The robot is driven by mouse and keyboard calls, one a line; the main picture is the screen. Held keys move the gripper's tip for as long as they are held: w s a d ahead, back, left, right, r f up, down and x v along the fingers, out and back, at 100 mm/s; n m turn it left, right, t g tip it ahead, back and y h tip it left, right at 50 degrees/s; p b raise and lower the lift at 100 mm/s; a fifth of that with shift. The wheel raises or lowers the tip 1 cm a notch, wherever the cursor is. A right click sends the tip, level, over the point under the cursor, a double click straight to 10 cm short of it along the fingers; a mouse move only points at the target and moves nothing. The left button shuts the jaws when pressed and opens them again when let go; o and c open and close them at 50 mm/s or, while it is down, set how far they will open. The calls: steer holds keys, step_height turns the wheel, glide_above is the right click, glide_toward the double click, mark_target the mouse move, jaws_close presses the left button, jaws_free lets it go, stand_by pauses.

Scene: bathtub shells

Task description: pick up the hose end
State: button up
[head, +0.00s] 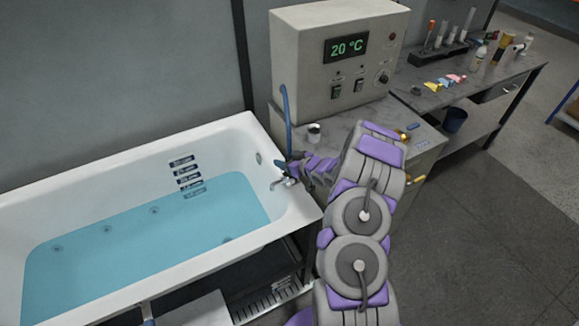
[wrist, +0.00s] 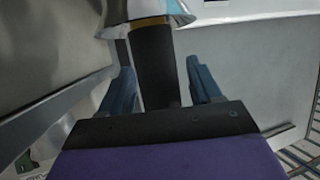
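In the head view a blue hose (head: 286,105) hangs from the side of the grey control box down to the tub's corner, where its lower end is hidden near my gripper (head: 290,168). In the wrist view my gripper (wrist: 163,88) has its two blue fingers apart. A dark cylinder (wrist: 155,65) with a brass-coloured ring and a shiny flared fitting (wrist: 150,10) lies between them, with a gap at the right finger. I cannot tell whether this cylinder is the hose end.
A white bathtub (head: 232,131) with blue water (head: 150,230) is at the left, with a chrome tap (head: 281,182) close to my gripper. The control box (head: 335,60) reads 20 °C. A bench (head: 440,95) with bottles is at the right.

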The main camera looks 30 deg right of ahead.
jaws_close()
stand_by(0.4)
